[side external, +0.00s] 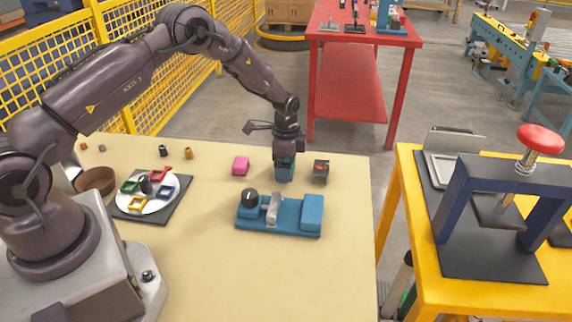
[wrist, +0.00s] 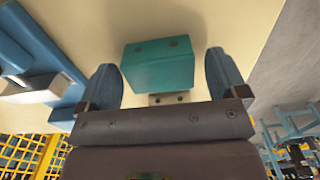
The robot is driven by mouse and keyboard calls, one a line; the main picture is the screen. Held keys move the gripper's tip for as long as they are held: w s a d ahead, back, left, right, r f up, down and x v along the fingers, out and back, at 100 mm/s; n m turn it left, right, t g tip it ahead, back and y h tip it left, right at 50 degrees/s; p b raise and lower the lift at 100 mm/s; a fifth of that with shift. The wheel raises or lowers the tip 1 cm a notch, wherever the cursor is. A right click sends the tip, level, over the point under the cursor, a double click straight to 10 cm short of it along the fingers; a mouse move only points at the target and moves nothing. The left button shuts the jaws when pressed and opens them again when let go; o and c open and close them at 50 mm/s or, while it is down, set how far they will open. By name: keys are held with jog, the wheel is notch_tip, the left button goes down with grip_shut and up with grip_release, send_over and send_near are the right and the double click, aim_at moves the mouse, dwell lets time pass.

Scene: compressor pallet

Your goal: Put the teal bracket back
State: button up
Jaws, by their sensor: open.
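The teal bracket (wrist: 160,66) looks like a block with two dark holes on its top face in the wrist view. A small grey piece with holes shows beside its lower edge. In the side view the bracket (side external: 285,172) is on the beige table beneath my gripper, partly hidden by it. My gripper (wrist: 161,62) is open, with one blue finger on each side of the bracket and a visible gap to each. In the side view my gripper (side external: 287,160) points down, low over the table.
A blue fixture (side external: 310,214) with a black knob and grey lever stands in front of my gripper. A white disc (side external: 150,205) with coloured frames lies at left. The table's front is clear.

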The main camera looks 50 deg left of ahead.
jog(key=s+d+r+n+t, duration=0.1)
jog(key=s+d+r, duration=0.1)
jog(key=r, duration=1)
jog(key=s+d+r+n+t, duration=0.1)
jog(key=s+d+r, duration=0.1)
jog(key=r, duration=1)
jog(key=s+d+r+n+t, duration=0.1)
jog(key=s+d+r+n, duration=0.1)
jog(key=s+r, duration=0.45)
jog(key=s+d+r+n+t, duration=0.1)
jog(key=s+d+r+n, duration=0.2)
jog(key=s, duration=0.7)
jog(key=s+d+n+t, duration=0.1)
jog(key=s+n, duration=0.1)
jog(key=s, duration=0.7)
jog(key=shift+d+r+t, duration=0.15)
jog(key=shift+r+t, duration=0.05)
jog(key=shift+t, duration=0.1)
